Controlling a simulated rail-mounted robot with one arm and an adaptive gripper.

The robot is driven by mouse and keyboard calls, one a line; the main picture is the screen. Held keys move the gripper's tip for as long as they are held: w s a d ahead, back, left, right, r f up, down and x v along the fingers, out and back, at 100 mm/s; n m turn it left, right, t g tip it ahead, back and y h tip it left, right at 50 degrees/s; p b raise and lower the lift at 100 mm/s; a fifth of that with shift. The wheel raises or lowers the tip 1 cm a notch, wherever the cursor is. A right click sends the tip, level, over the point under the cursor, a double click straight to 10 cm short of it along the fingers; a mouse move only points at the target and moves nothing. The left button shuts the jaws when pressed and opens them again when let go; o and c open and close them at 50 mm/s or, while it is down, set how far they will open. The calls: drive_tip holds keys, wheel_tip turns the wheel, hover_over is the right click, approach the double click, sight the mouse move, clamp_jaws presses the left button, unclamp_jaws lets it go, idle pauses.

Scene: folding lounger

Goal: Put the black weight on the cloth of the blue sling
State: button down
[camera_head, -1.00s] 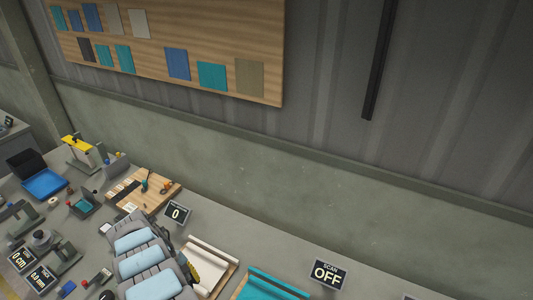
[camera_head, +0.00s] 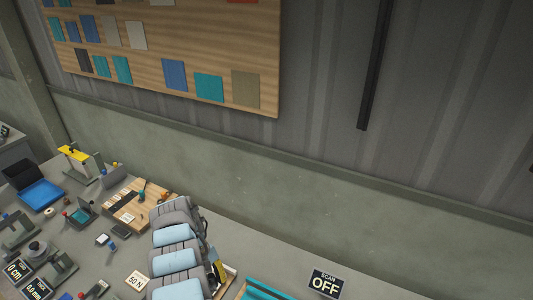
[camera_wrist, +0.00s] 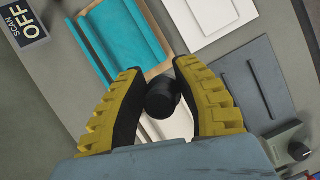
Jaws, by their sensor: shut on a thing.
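The black weight (camera_wrist: 162,98) is a small dark cylinder between the two yellow, ribbed fingers of my gripper (camera_wrist: 161,94) in the wrist view. The fingers are shut on it, and it is held above the bench. In the head view only a yellow part of my gripper (camera_head: 219,271) shows past my arm, and the weight is hidden there. I cannot clearly identify the blue sling; a blue tray (camera_head: 40,192) stands at the far left of the head view, and I see no sling cloth for certain.
A teal sheet (camera_wrist: 122,40) lies on a wooden board beside a white panel (camera_wrist: 212,14) and a dark grey panel (camera_wrist: 258,82). A SCAN OFF sign (camera_head: 327,283) stands on the bench. A wooden board with tools (camera_head: 140,205) and several small devices crowd the left.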

drive_tip(key=shift+d+r, duration=0.25)
drive_tip(key=shift+d, duration=0.05)
drive_tip(key=shift+w+d+m, duration=0.1)
drive_tip(key=shift+d+m, duration=0.25)
drive_tip(key=shift+m, duration=0.05)
idle(0.4)
drive_tip(key=shift+w+d+r+m+y, duration=0.1)
drive_tip(key=shift+d+r+m+y, duration=0.35)
drive_tip(key=shift+d, duration=0.2)
idle(0.5)
drive_tip(key=shift+w+d+r+m, duration=0.15)
drive_tip(key=shift+d+m, duration=0.2)
drive_tip(key=shift+d, duration=0.35)
drive_tip(key=shift+d+g, duration=0.2)
drive_tip(key=shift+g, duration=0.1)
drive_tip(key=shift+d+r+m+p, duration=0.2)
drive_tip(key=shift+m+p, duration=0.1)
drive_tip(key=shift+d, duration=0.1)
drive_tip(key=shift+d+r+y, duration=0.15)
drive_tip(key=shift+d+y, duration=0.1)
drive_tip(key=shift+d, duration=0.05)
